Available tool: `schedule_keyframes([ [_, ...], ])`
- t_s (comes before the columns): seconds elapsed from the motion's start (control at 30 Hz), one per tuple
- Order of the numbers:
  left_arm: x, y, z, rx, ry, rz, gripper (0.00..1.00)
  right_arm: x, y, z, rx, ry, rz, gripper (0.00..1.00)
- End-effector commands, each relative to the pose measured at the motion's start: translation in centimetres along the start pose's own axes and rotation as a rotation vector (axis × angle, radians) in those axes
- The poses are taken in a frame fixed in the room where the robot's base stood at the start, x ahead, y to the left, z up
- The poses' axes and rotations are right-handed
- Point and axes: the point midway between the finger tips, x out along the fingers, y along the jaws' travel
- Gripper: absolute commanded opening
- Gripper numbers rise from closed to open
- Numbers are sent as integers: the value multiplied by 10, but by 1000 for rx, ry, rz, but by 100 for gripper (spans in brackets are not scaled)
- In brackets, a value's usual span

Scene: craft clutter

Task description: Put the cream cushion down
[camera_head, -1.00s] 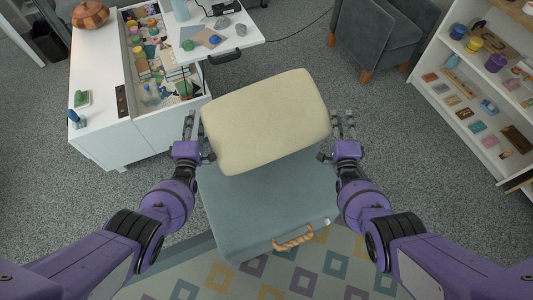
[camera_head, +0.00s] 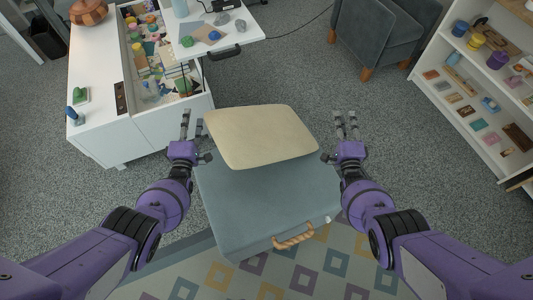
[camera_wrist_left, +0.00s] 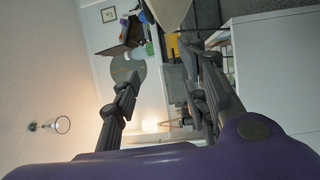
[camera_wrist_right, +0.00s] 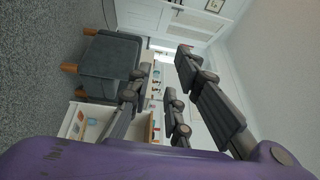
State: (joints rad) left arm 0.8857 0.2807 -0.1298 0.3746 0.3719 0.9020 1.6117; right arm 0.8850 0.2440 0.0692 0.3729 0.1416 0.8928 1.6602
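The cream cushion (camera_head: 262,136) lies slightly skewed over the far part of the blue-grey storage box (camera_head: 265,208); it hides the box's far edge. It appears to rest on the lid, though the contact underneath is hidden. My left gripper (camera_head: 192,122) is just left of the cushion, fingers spread and empty. My right gripper (camera_head: 345,122) is to the right, clearly apart from the cushion, also open and empty. A pale corner, probably the cushion, shows at the top of the left wrist view. The right wrist view shows open fingers (camera_wrist_right: 180,100) with nothing between them.
A white cabinet (camera_head: 92,131) with an open, cluttered drawer stands at the left, near my left gripper. A dark armchair (camera_head: 385,38) is behind at the right. White shelves (camera_head: 483,75) hold craft items at the far right. A rope handle (camera_head: 293,237) is on the box's front.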

Motion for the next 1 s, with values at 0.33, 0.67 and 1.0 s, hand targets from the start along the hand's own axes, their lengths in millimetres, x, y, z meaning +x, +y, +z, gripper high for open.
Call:
schedule_keyframes([
  [0.33, -1, -1, -2, 1, 3, -1, 40, -1, 1, -3, -1, 4, 2, 40],
  [0.67, -2, -1, -3, 2, 3, -2, 72, -2, 1, -4, -1, 5, 3, 40],
  [1.0, -4, -2, -3, 2, 4, -3, 72, -2, 1, -4, -1, 5, 3, 40],
])
